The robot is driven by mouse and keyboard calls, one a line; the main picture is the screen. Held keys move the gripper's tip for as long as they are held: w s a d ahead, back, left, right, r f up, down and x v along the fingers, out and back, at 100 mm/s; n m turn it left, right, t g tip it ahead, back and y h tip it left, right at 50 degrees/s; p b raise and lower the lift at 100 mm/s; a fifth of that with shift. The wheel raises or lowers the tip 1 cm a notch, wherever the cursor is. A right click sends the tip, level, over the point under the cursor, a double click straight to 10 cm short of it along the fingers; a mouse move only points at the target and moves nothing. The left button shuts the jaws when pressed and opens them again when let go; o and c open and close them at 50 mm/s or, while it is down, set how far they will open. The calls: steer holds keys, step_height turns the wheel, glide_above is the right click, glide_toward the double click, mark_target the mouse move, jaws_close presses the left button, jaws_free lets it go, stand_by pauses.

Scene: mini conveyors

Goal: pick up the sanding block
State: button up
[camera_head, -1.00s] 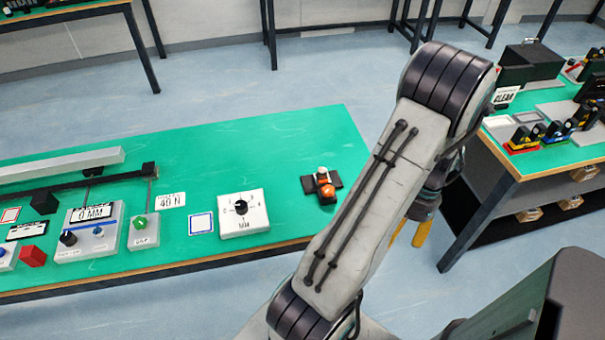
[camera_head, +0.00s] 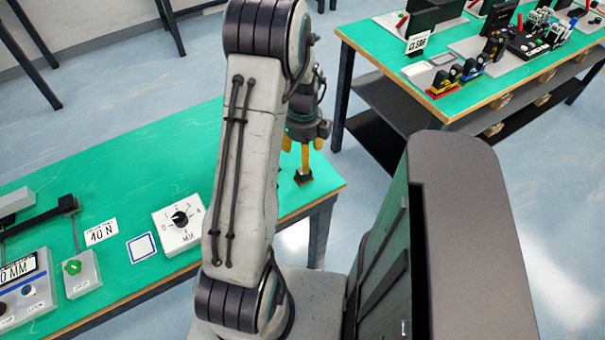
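My gripper (camera_head: 303,158), with yellow fingers, shows in the head view just right of my upright arm. It points down above the right end of the green table. A small dark brown piece (camera_head: 303,178) shows right below the fingers. It may be the sanding block or part of it, but it is too small to be sure. I cannot tell whether the fingers touch it or stand in front of it. My arm hides the table area left of it.
A white dial box (camera_head: 180,226), a blue-framed white square (camera_head: 141,248) and a "40 N" sign (camera_head: 100,232) stand left on the table. A second green bench (camera_head: 470,95) with devices stands at the upper right. Open floor lies between the tables.

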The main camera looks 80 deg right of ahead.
mark_target(304, 175)
steer(key=shift+f+m, duration=0.2)
steer(key=shift+m, duration=0.3)
steer(key=shift+f, duration=0.3)
steer(key=shift+s+f+p, duration=0.1)
steer(key=shift+f+p, duration=0.3)
steer(key=shift+f, duration=2.8)
steer(key=shift+o, duration=0.2)
steer(key=c, duration=1.4)
